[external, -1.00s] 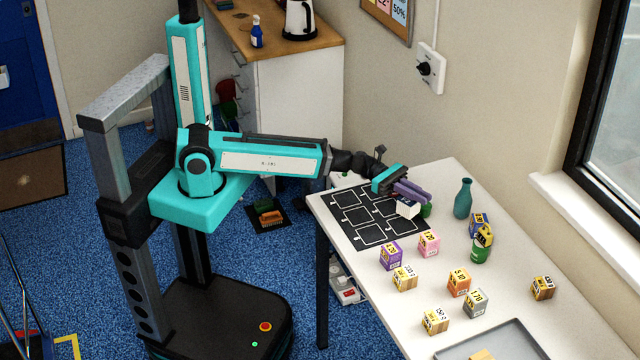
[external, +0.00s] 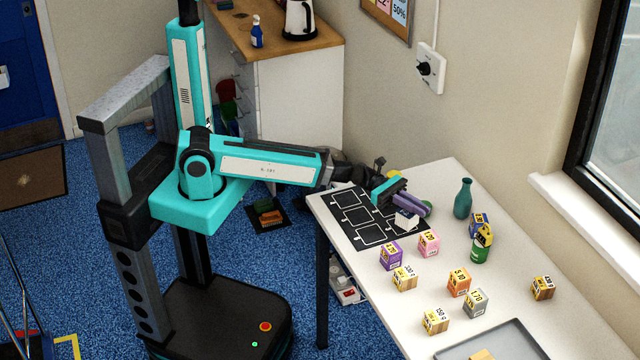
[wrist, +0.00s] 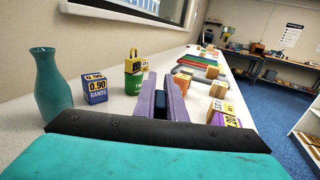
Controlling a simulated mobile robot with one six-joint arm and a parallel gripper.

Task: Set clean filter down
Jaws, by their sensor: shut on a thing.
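My gripper (external: 420,207) has purple fingers, and they are shut on a small white and dark blue carton (external: 406,219). I cannot read its label, so I cannot tell whether it is the clean filter. The carton is at the right side of the black mat (external: 334,200) with white outlined squares, low over the table; I cannot tell whether it touches. In the wrist view the fingers (wrist: 162,100) point away along the table, with a dark blue face of the carton (wrist: 160,112) between them. The fingers and arm hide part of the mat.
Purple (external: 390,256) and pink (external: 429,243) cartons stand in front, with several others and a grey tray (external: 510,340).

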